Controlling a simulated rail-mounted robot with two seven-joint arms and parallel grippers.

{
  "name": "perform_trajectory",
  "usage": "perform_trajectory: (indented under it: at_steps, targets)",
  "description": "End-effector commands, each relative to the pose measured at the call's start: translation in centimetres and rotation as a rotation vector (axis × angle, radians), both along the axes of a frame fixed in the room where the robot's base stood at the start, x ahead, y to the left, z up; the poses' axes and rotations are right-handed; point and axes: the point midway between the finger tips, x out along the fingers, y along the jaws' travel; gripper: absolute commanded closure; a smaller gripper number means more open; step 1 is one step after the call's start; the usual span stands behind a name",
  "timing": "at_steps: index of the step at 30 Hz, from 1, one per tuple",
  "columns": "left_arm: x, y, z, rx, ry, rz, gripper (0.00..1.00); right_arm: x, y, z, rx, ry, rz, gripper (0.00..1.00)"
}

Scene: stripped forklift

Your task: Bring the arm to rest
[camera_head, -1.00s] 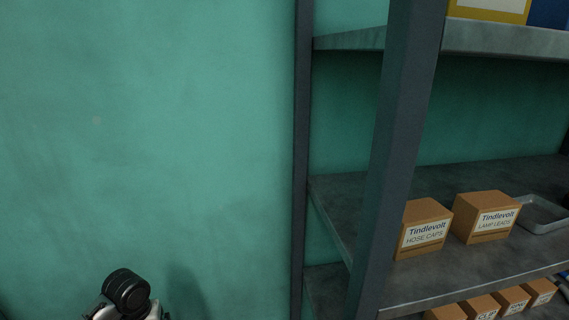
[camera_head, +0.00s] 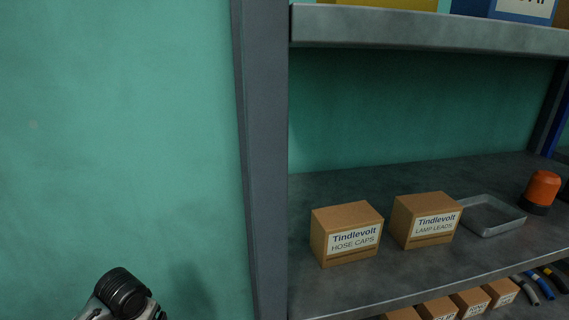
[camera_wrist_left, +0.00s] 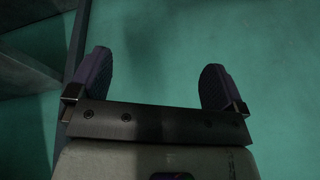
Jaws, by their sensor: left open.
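My left gripper (camera_wrist_left: 154,82) shows in the left wrist view, with its two dark finger pads spread wide apart. Nothing is between them; the teal wall lies behind. A part of my own arm, with a black round joint, stands at the bottom left of the head view, in front of the wall. The left fingertips do not show in the head view. My right gripper is in neither view.
A grey metal shelf unit (camera_head: 262,150) fills the right side. Its middle shelf holds a Hose Caps box (camera_head: 346,233), a Lamp Leads box (camera_head: 426,220), a metal tray (camera_head: 492,229) and an orange lamp (camera_head: 542,190). Bare teal wall (camera_head: 110,130) lies left.

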Motion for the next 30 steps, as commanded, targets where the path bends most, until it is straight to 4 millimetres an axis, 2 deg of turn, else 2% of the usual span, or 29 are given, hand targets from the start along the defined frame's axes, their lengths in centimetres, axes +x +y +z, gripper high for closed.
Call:
perform_trajectory:
  at_steps: [1, 6, 9, 12, 14, 17, 20, 26, 30]
  targets:
    - [0.4, -0.4, 1.7, 0.039, -0.067, -0.059, 0.03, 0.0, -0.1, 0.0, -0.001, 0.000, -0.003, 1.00]
    - [1.5, -2.8, 7.4, 0.154, -0.287, -0.226, 0.03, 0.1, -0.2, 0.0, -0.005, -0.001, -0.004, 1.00]
    - [1.2, -5.0, 10.4, 0.207, -0.420, -0.308, 0.03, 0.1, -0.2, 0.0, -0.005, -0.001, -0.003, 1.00]
    - [-0.1, -7.4, 12.0, 0.240, -0.536, -0.371, 0.03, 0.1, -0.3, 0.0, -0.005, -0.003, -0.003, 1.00]
    - [-1.3, -8.7, 12.1, 0.246, -0.597, -0.395, 0.03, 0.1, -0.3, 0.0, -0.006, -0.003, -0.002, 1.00]
    - [-3.7, -10.4, 11.6, 0.235, -0.668, -0.403, 0.03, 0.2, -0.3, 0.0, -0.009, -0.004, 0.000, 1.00]
    - [-6.6, -11.5, 10.1, 0.197, -0.708, -0.379, 0.03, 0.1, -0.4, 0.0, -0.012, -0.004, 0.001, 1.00]
    - [-13.3, -12.3, 4.9, 0.088, -0.680, -0.284, 0.03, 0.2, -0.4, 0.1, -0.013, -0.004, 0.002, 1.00]
    - [-18.5, -12.5, 0.0, 0.002, -0.578, -0.217, 0.03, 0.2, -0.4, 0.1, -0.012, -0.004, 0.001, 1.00]
